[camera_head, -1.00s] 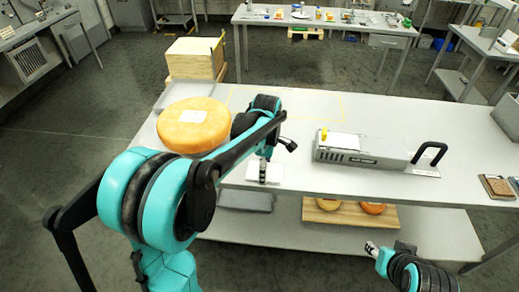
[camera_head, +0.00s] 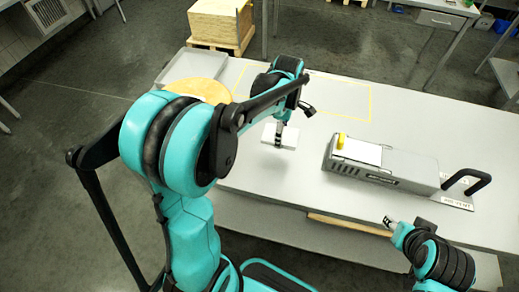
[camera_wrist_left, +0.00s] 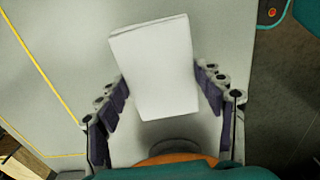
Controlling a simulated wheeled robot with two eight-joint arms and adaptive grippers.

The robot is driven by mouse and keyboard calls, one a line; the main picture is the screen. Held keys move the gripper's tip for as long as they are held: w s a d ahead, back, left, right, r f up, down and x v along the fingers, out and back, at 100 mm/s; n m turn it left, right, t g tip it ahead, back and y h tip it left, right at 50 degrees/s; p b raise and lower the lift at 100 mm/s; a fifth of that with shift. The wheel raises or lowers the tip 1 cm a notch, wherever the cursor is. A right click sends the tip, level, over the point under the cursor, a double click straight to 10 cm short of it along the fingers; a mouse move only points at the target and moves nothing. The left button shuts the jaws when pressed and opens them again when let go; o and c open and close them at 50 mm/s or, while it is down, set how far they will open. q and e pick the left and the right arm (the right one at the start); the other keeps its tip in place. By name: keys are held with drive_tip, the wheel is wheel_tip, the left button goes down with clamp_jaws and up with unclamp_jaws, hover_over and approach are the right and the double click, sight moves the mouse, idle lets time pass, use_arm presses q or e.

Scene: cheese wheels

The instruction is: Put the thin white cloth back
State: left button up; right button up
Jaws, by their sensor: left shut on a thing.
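The thin white cloth (camera_head: 270,134), folded into a flat rectangle, is in my left gripper (camera_head: 281,134) in the head view. It appears to be a little above the table, in front of the yellow outlined area. In the left wrist view the cloth (camera_wrist_left: 156,62) lies between the two dark-padded fingers of the left gripper (camera_wrist_left: 163,92), which is shut on it. My right gripper (camera_head: 389,221) is at the table's front edge, away from the cloth, with its fingers too small to judge.
A grey device with a black handle (camera_head: 385,163) stands right of the cloth. An orange cheese wheel (camera_head: 200,88) is at the left, partly hidden by my left arm, with a grey tray (camera_head: 176,70) behind. The yellow outlined area (camera_head: 335,98) looks mostly empty.

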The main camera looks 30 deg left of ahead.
use_arm(q)
drive_tip(key=b, duration=0.2)
hover_over(257, 156)
wheel_tip(257, 156, down, 5)
drive_tip(key=shift+f, duration=0.1)
drive_tip(key=shift+f+b, duration=0.9)
drive_tip(key=shift+f, duration=0.95)
drive_tip(key=shift+f, duration=0.2)
drive_tip(key=o, duration=1.2)
drive_tip(key=shift+r, duration=0.1)
